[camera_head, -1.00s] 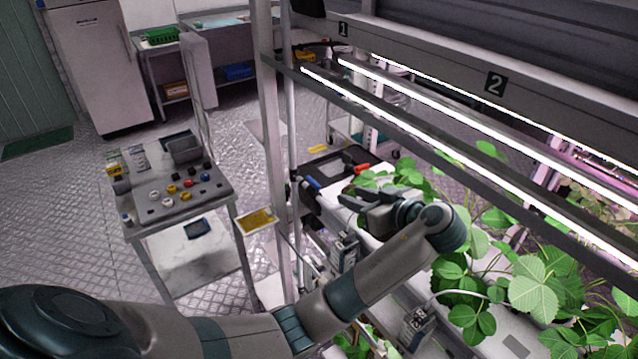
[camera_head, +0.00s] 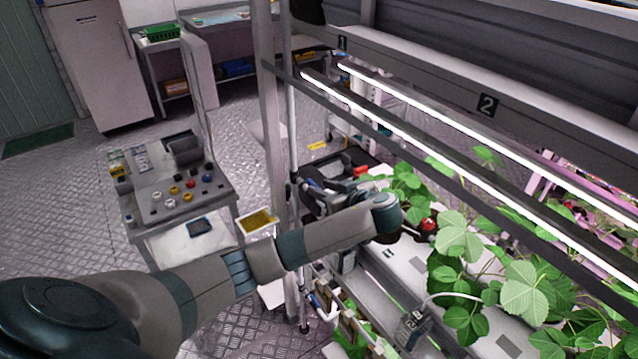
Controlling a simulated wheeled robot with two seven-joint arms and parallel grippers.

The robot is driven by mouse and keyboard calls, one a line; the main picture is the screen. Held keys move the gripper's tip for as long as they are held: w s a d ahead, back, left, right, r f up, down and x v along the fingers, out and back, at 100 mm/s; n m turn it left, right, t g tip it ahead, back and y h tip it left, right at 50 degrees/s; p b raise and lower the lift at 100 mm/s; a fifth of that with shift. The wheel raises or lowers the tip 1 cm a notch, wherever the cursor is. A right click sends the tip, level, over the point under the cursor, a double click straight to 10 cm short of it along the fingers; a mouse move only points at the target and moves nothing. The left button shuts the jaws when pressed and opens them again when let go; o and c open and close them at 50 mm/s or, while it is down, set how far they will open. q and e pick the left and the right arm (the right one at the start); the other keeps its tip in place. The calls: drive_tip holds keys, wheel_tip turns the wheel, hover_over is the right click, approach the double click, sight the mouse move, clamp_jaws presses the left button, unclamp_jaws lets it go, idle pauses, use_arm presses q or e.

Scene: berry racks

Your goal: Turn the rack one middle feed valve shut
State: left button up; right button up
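A small blue handle (camera_head: 315,184) and a red handle (camera_head: 361,171) show at the rack's left end, around the middle level. I cannot tell for sure which part is the middle feed valve. My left gripper (camera_head: 312,196) is at that end, its dark fingers close to the blue handle. I cannot tell whether they touch it or how far apart they are. My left wrist hides part of the area behind it. My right gripper is out of view.
Strawberry plants (camera_head: 460,240) grow along a white channel (camera_head: 385,265) right of my forearm. Bright lamp bars (camera_head: 450,150) run above. A grey cart (camera_head: 150,225) with coloured knobs stands left of the rack. Open metal floor (camera_head: 60,215) lies further left.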

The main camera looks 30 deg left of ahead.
use_arm(q)
drive_tip(key=shift+p+x, duration=0.3)
drive_tip(key=shift+x, duration=0.9)
clamp_jaws()
